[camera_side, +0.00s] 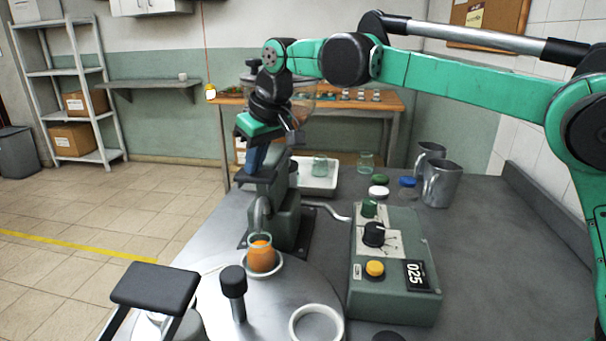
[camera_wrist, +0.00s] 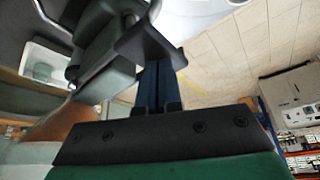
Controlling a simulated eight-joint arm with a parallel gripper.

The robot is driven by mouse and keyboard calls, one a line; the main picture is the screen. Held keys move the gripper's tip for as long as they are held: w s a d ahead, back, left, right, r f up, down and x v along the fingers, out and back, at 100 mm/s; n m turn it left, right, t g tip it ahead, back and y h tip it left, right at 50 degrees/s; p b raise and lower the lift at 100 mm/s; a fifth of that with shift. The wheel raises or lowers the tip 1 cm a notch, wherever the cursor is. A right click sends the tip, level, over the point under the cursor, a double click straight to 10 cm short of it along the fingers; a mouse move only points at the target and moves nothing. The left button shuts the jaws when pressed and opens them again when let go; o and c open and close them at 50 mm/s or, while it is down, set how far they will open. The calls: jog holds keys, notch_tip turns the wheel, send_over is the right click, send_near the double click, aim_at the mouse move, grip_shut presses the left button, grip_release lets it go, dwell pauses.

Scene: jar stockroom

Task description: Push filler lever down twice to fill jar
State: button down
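The grey-green filler (camera_side: 288,222) stands on the steel bench with a curved metal spout (camera_side: 261,213). A glass jar (camera_side: 262,256) holding orange filling stands under the spout on a white round holder. A dark flat pad (camera_side: 247,179), seemingly the filler lever's end, sits at the top of the filler; it also shows in the wrist view (camera_wrist: 150,38). My gripper (camera_side: 254,168) is above the pad, its blue fingers pointing down. In the wrist view the fingers (camera_wrist: 158,68) are side by side and shut, their tips at the pad. Contact cannot be told for sure.
A control box (camera_side: 396,290) with a yellow button and a display reading 025 stands to the right. Metal jugs (camera_side: 441,186), coloured lids and a white tray (camera_side: 319,183) lie behind. An empty white ring (camera_side: 316,309) and a dark knob post (camera_side: 234,290) are in front.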

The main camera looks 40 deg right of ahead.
jog(key=shift+r, duration=2.1)
jog(key=shift+s+d, duration=0.2)
jog(key=shift+d, duration=0.05)
jog(key=s+d+f+m+t, duration=0.1)
jog(key=s+d+f, duration=0.2)
jog(key=s, duration=0.3)
jog(key=s+d+f+m+t, duration=0.1)
jog(key=s+d+f, duration=0.3)
jog(key=s+f, duration=0.1)
jog(key=s+d+f+m+h, duration=0.1)
jog(key=s+d+f, duration=0.2)
jog(key=s, duration=0.5)
jog(key=shift+s+d+f+t, duration=0.1)
jog(key=shift+d+f+t, duration=0.1)
jog(key=shift+f, duration=0.15)
jog(key=shift+d+f+t, duration=0.1)
jog(key=shift+f+t, duration=0.1)
jog(key=shift+f, duration=0.15)
